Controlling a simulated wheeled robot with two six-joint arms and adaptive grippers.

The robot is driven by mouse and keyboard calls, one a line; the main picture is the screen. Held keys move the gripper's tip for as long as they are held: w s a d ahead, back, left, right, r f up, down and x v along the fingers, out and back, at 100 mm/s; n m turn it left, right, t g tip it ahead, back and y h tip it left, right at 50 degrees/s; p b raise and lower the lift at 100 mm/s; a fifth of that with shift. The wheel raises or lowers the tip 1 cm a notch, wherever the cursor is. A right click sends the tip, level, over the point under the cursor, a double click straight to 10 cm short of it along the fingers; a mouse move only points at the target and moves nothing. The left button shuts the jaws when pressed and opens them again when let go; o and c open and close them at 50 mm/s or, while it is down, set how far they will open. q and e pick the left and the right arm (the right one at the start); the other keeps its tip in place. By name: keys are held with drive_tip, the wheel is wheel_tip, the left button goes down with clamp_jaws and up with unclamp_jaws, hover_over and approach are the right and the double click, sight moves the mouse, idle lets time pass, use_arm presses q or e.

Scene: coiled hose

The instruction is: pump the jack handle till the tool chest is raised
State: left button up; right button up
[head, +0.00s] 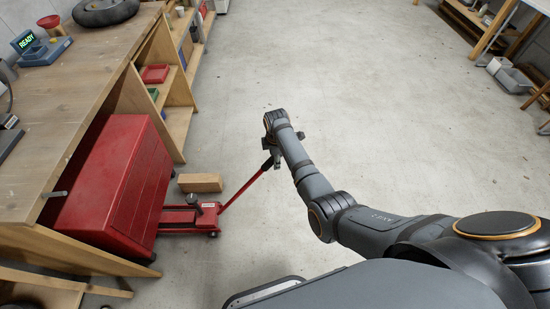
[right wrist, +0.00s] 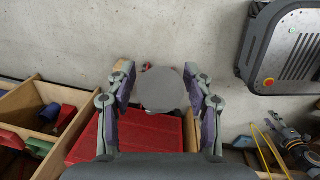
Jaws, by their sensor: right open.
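The red tool chest (head: 118,185) stands partly under the workbench at the left; I cannot tell if its base is off the floor. The red floor jack (head: 205,213) sits at its near right side. The jack handle (head: 243,187) slants up and right to a dark grip at my right gripper (head: 272,152). In the right wrist view, my right gripper (right wrist: 163,108) is open, with a grey round end (right wrist: 163,90) between its fingers, seemingly the handle's tip, gaps on both sides. The red chest (right wrist: 150,140) shows beyond it. My left gripper is out of view.
A wooden block (head: 200,182) lies on the floor beside the chest and jack. The wooden workbench (head: 85,75) with shelves and small bins runs along the left. Open concrete floor (head: 330,70) lies ahead. Shelving (head: 480,25) and a grey bin (head: 514,80) stand far right.

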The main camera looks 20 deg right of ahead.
clamp_jaws()
use_arm(q)
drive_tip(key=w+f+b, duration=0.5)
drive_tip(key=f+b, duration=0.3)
drive_tip(key=b, duration=0.3)
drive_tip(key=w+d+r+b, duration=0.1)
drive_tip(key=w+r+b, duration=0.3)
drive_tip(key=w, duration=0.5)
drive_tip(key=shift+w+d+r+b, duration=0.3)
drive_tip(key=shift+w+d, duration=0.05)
use_arm(e)
drive_tip(key=s+d+f+y, duration=0.2)
drive_tip(key=s+d+f, duration=0.1)
drive_tip(key=d+f, duration=0.6)
drive_tip(key=s+d+f+t+y, duration=0.1)
drive_tip(key=s+d+f+y, duration=0.1)
drive_tip(key=d+f, duration=0.8)
drive_tip(key=shift+s+d+f+y, duration=0.2)
drive_tip(key=shift+s+f+y, duration=0.2)
drive_tip(key=shift+y, duration=0.2)
